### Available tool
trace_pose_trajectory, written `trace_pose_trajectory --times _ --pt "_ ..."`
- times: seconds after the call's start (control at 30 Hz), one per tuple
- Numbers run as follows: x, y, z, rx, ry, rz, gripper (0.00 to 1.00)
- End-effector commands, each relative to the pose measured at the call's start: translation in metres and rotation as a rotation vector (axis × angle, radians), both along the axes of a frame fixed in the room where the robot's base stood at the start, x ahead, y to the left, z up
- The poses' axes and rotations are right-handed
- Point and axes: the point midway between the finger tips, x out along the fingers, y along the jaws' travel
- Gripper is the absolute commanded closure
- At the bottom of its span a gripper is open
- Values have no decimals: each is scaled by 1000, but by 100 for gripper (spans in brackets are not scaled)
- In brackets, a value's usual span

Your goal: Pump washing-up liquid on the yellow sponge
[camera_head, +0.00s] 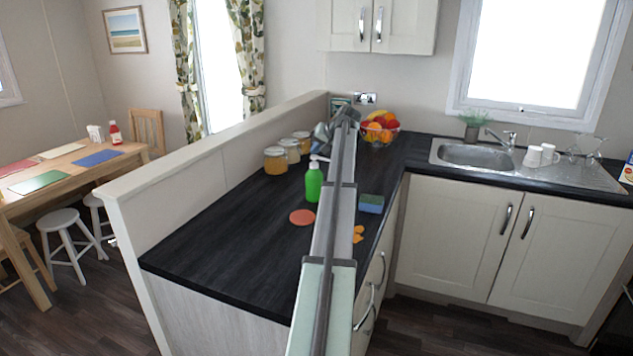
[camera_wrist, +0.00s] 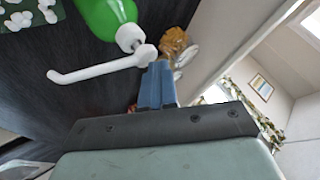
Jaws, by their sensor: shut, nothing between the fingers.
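A green bottle (camera_head: 314,185) with a white pump top stands upright on the dark worktop; the bottle (camera_wrist: 103,15) and its pump head (camera_wrist: 143,55) with a long spout show in the wrist view. My gripper (camera_head: 321,145) is above the pump in the head view. In the wrist view my gripper's blue fingertips (camera_wrist: 158,68) are shut and empty, right at the pump head; I cannot tell whether they touch it. A yellow-orange piece (camera_head: 358,234), partly hidden by my arm, lies on the worktop; I cannot tell whether it is the yellow sponge. A blue and green sponge (camera_head: 371,204) lies nearby.
A flat pinkish-orange disc (camera_head: 302,217) lies in front of the bottle. Several lidded jars (camera_head: 275,160) stand along the low partition (camera_head: 220,150). A fruit bowl (camera_head: 378,132) stands behind, and the sink (camera_head: 475,155) is at the right. The front left worktop is clear.

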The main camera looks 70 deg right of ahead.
Motion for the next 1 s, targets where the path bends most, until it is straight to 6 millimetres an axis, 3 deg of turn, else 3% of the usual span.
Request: trace_pose_trajectory --times 0.33,1.0 --pt "0 -1 5 0 1 -1 100" --pt "0 -1 57 -1 0 -1 100"
